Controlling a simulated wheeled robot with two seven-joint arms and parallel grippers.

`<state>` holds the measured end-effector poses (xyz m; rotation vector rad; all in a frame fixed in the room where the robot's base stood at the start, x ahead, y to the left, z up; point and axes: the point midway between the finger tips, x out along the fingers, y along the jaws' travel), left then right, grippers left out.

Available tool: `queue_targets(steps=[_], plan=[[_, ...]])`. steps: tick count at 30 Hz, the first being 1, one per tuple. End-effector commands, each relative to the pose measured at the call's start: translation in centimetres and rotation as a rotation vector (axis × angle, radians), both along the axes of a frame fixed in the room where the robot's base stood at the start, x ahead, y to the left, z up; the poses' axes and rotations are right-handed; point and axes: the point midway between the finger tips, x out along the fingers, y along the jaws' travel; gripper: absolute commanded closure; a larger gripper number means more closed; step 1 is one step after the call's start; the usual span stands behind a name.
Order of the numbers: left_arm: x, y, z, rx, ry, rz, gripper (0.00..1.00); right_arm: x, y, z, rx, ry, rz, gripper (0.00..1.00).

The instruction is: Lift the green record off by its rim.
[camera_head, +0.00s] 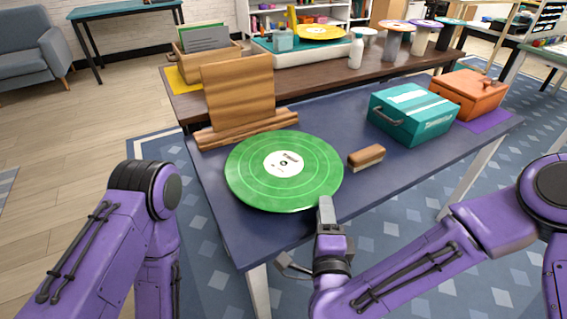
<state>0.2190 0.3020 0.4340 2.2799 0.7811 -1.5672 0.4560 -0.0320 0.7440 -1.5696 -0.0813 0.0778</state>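The green record (255,179) has a white centre label and lies roughly flat at the near left of the dark blue table (385,172). What is directly beneath it is hidden. My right gripper (326,207) is at the record's near right rim, with a grey finger overlapping the rim in the picture. The other finger is hidden, so I cannot tell whether the gripper is open or shut on the rim. My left arm shows at the lower left, but its gripper is not in view.
A wooden stand (240,95) is just behind the record. A wooden-backed brush (366,156) lies right of it. A teal case (412,113) and an orange case (469,92) stand farther right. A turntable with a yellow record (320,32) is on the back table.

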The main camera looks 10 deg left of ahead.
Motion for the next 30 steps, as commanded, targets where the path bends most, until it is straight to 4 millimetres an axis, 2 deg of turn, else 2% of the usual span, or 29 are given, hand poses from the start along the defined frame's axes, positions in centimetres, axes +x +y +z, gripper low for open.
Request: queue_targets(steps=[1,4,11,12,15,26,30], plan=[[0.0,0.0,0.3,0.0,0.0,0.0,0.28,1.0,0.0,0.2,0.002,0.002,-0.005,0.63],[0.0,0.0,0.3,0.0,0.0,0.0,0.28,2.2,0.2,0.1,0.002,0.002,-0.002,0.63],[0.0,0.0,0.3,0.0,0.0,0.0,0.28,2.5,0.3,0.0,0.0,0.001,0.0,0.63],[0.0,0.0,0.3,0.0,0.0,0.0,0.28,2.5,0.3,0.0,0.0,0.001,0.0,0.69],[0.0,0.0,0.3,0.0,0.0,0.0,0.28,2.5,0.3,0.0,0.0,0.001,0.0,1.0],[0.0,0.0,0.3,0.0,0.0,0.0,0.28,2.5,0.3,0.1,0.0,0.0,0.0,1.0],[0.0,0.0,0.6,0.0,0.0,0.0,0.28,2.5,0.3,1.0,0.0,0.0,0.001,1.0]])
